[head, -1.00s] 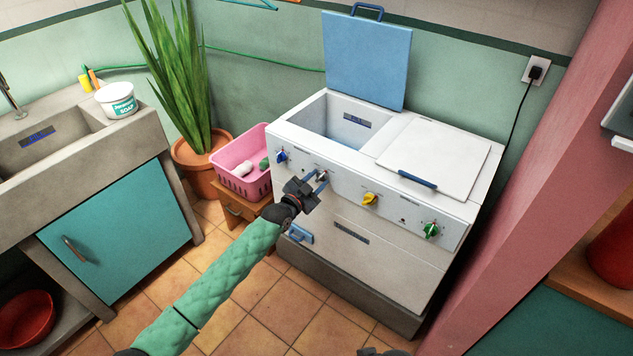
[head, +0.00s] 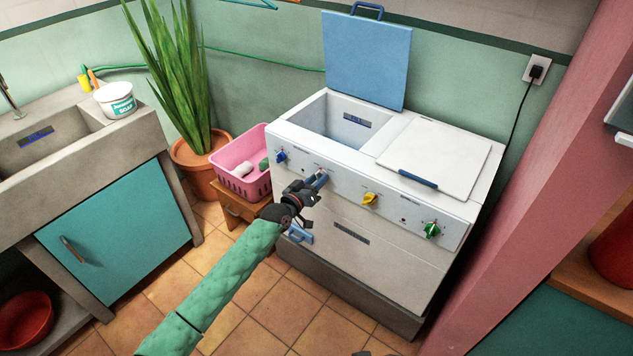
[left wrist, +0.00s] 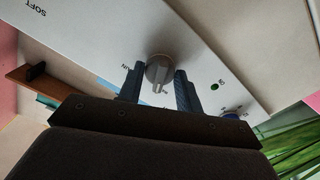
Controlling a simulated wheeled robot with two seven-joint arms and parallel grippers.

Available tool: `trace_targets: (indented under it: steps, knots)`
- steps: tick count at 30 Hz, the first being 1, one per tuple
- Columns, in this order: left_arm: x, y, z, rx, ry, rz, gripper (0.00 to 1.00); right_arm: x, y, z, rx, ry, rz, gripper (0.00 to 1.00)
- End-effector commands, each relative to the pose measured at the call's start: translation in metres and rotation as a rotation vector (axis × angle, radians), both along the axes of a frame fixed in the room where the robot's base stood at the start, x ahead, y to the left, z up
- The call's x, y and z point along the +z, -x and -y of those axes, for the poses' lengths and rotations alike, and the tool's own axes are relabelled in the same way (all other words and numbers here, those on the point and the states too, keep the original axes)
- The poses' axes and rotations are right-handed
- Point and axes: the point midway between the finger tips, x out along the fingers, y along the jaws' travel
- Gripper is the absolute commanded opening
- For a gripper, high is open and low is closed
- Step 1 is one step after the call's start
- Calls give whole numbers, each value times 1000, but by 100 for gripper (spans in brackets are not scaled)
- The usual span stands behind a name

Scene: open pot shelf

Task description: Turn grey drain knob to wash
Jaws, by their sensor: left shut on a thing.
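The white washer (head: 300,130) stands against the wall with a row of knobs on its sloped front panel. My left gripper (head: 319,180) is at the panel, right of the blue knob (head: 281,156), and mostly hides the grey drain knob in the head view. In the left wrist view the grey drain knob (left wrist: 158,72) sits between the two blue fingers of my left gripper (left wrist: 158,85), which is shut on it. The exact dial mark its pointer meets is too small to read. A dark bit at the head view's bottom edge may be my right gripper (head: 362,353).
A yellow knob (head: 370,199) and a green knob (head: 432,230) are farther right on the panel. The blue lid (head: 367,60) stands open. A pink basket (head: 240,172) stands close at the left. The floor in front is clear.

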Motion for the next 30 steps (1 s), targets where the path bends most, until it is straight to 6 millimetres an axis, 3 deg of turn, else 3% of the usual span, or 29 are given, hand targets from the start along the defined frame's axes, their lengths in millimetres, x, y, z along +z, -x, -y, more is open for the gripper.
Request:
trace_targets:
  steps: [12,30]
  knots:
    - [-1,0,0,1,215,-157,12,-1,-4,-4,2,-10,18,100]
    - [-1,0,0,1,276,-201,12,-4,-3,-3,1,-9,14,100]
